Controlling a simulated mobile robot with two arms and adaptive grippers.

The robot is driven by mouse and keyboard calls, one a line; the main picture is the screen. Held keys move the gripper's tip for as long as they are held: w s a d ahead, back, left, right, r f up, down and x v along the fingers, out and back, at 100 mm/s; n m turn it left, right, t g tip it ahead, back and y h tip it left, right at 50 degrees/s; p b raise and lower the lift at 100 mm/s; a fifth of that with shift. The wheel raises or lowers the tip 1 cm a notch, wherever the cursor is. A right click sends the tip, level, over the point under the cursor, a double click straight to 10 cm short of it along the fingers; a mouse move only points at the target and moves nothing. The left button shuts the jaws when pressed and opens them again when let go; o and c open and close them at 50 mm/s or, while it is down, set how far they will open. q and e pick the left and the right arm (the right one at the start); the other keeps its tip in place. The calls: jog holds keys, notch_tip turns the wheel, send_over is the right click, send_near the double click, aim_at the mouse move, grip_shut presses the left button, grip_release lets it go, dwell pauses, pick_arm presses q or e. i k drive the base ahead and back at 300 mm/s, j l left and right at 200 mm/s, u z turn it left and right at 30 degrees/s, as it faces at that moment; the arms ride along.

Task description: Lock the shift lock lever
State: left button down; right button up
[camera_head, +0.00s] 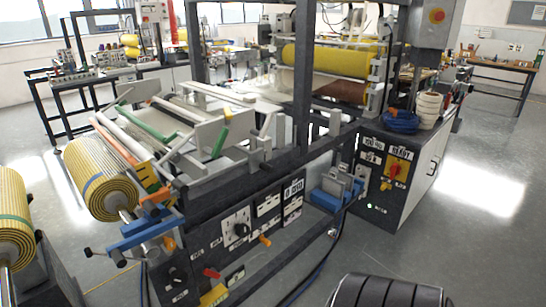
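The laminating machine (240,215) fills the middle of the head view. Several coloured handles show on it, and I cannot tell which is the shift lock lever. A green handle (220,142) stands tilted on the upper frame. Orange parts (157,196) sit above a blue bracket (140,236) at the machine's near left end, beside the yellow striped roll (100,180). A small orange handle (265,240) sticks out from the front panel, right of a black knob (239,230). Neither of my grippers is in view.
A second yellow roll (14,225) stands at the left edge. A blue vise-like fixture (335,190) sits on the machine's front. A control cabinet (405,175) with a yellow and red switch stands to the right. Dark cables lie on the floor in front. Floor (490,240) at the right is clear.

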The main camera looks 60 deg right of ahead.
aim_at(212, 272)
jog(key=k+l+z, duration=0.2)
jog(key=l+z, duration=0.3)
jog(key=k+l+z, duration=0.1)
jog(key=l+z, duration=0.85)
jog(key=k+l, duration=0.05)
jog(key=l, duration=0.05)
